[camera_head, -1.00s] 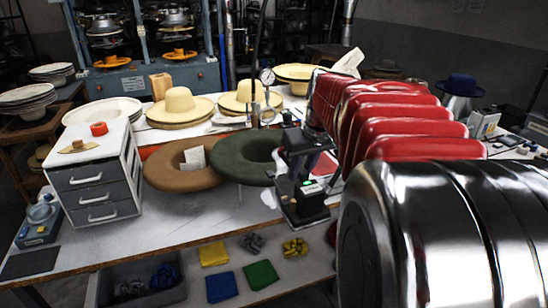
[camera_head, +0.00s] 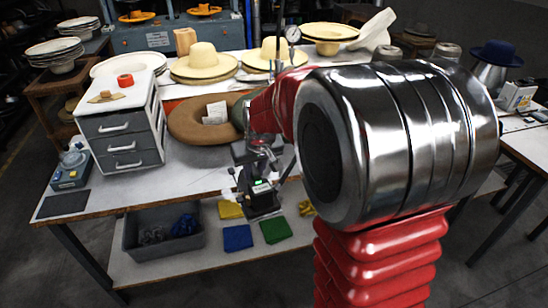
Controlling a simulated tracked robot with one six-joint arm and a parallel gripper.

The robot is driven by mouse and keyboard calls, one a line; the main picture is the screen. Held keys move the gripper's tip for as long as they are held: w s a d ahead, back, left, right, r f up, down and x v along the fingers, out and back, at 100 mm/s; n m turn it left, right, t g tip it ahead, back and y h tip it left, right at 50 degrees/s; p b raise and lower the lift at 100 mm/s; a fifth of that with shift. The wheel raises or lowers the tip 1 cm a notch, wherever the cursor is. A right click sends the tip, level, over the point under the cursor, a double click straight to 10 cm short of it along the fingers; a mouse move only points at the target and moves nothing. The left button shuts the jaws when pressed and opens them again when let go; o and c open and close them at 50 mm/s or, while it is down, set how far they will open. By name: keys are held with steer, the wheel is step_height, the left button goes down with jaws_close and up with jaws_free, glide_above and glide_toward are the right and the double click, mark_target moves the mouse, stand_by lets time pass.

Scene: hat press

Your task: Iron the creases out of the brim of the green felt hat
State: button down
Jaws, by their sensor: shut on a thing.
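The green felt hat (camera_head: 237,114) is almost wholly hidden behind my red arm. Only a sliver of its green brim shows, just right of the brown hat. Its creases cannot be made out. My gripper (camera_head: 258,150) is at the table's front, nearer me than the hats. It is shut on a dark iron-like tool (camera_head: 262,197) with a small green light. The tool hangs in front of the table's front edge in the picture. Whether it touches anything cannot be told, and it appears apart from the green hat.
A brown hat (camera_head: 190,120) lies left of the green one. A white drawer unit (camera_head: 122,142) stands at left, with cream hats (camera_head: 203,62) behind. A grey bin (camera_head: 135,236) and folded cloths (camera_head: 237,238) lie on the lower shelf.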

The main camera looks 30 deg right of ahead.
steer(key=w+a+f+n, duration=0.1)
steer(key=a+f, duration=0.5)
steer(key=a, duration=0.4)
steer(key=shift+w+f+y, duration=0.3)
steer(key=shift+f, duration=0.1)
steer(key=shift+s, duration=0.1)
